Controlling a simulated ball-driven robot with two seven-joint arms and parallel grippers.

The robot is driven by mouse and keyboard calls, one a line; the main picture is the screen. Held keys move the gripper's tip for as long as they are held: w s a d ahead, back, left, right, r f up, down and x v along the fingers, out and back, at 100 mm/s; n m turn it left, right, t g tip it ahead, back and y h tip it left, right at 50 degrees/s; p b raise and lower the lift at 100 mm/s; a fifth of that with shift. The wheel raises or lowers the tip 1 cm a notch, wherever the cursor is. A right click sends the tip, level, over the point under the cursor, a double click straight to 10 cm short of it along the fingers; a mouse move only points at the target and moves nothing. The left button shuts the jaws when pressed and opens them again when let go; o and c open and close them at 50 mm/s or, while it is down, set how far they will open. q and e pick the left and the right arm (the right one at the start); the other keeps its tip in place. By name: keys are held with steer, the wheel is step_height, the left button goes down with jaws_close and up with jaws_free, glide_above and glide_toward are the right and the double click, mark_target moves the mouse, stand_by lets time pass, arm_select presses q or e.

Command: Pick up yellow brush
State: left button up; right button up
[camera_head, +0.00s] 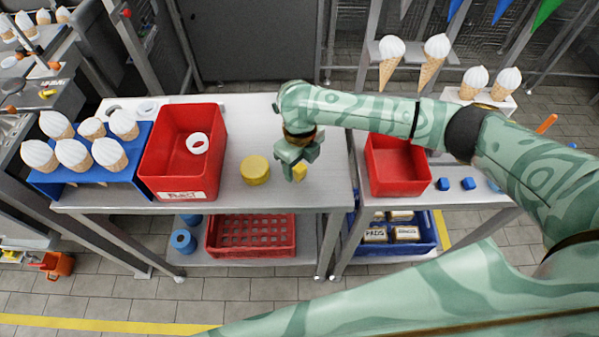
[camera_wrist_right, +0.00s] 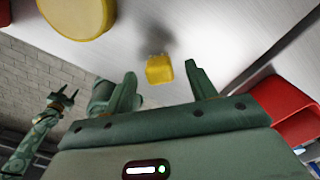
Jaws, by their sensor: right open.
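A small yellow block-shaped piece (camera_head: 300,171), which may be the yellow brush, is at the tips of my right gripper (camera_head: 296,160) over the white table; no bristles show. In the right wrist view the yellow piece (camera_wrist_right: 159,70) appears between and beyond the two fingers of my right gripper (camera_wrist_right: 161,78), with gaps on both sides. The right gripper is open and holds nothing. My left gripper (camera_wrist_right: 62,98) shows small at the left of the wrist view, its fingers apart and empty. It is not in the head view.
A yellow round disc (camera_head: 255,170) lies left of the right gripper. A red bin (camera_head: 160,165) holding a white ring stands further left, beside a blue cone rack (camera_head: 70,185). A second red bin (camera_head: 400,182) and blue blocks (camera_head: 443,184) are at the right.

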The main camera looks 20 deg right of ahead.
step_height(320, 180, down, 3)
steer(key=shift+r+b, duration=0.1)
steer(key=shift+b, duration=0.2)
steer(key=c, duration=1.1)
steer(key=shift+r, duration=0.1)
step_height(320, 180, up, 4)
steer(key=shift+s+a+r+p, duration=0.1)
steer(key=shift+s+p, duration=0.05)
steer(key=shift+p, duration=0.8)
steer(key=s+a+r+p, duration=0.1)
steer(key=s+r, duration=0.2)
steer(key=s, duration=0.1)
steer(key=s+r+p, duration=0.2)
steer(key=s, duration=0.3)
steer(key=s+a+r+p, duration=0.1)
steer(key=s+r, duration=0.2)
steer(key=s, duration=0.1)
steer(key=shift+s+a+r+p, duration=0.25)
steer(key=shift+a+r+p, duration=0.1)
steer(key=shift+p, duration=0.05)
steer(key=o, duration=0.5)
steer(key=shift+c, duration=0.2)
steer(key=c, duration=0.3)
